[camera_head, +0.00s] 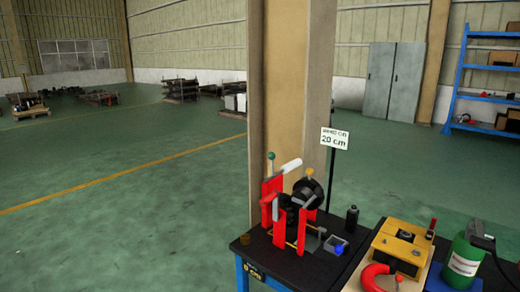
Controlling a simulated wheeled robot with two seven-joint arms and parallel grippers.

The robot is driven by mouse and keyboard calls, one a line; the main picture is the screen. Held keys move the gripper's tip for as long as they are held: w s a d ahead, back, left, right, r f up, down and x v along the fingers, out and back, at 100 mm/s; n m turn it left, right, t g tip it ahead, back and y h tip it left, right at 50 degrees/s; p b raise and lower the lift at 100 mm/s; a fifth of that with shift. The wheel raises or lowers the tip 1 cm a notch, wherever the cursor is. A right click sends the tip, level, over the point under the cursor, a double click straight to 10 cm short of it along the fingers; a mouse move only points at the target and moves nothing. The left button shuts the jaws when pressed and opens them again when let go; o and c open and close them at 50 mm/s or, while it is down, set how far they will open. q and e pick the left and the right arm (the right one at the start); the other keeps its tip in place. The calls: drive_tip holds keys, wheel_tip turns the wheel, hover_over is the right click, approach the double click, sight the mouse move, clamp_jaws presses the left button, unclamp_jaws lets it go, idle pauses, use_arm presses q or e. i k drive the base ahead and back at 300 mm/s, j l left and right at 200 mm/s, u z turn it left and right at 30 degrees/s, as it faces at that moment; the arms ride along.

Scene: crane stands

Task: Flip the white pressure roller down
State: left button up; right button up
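The white pressure roller (291,165) is a short white cylinder at the top of a red machine (279,233) on the black-topped bench (290,276). It sticks up and out to the right, tilted, clear of the bench top. A lever with a green ball knob (271,156) stands just left of it. A black wheel (306,192) and a yellow knob (309,171) sit to its right and lower. How the roller joins the machine is too small to tell. Neither of my grippers shows in the head view.
A "20 cm" sign (335,140) stands behind the machine. A beige pillar (285,90) rises behind. Open green floor lies left.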

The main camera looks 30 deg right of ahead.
sight(272, 165)
drive_tip(key=i+z, duration=0.35)
drive_tip(key=i, duration=0.2)
drive_tip(key=i+j+z, duration=0.15)
drive_tip(key=i+z, duration=0.2)
drive_tip(key=i, duration=0.25)
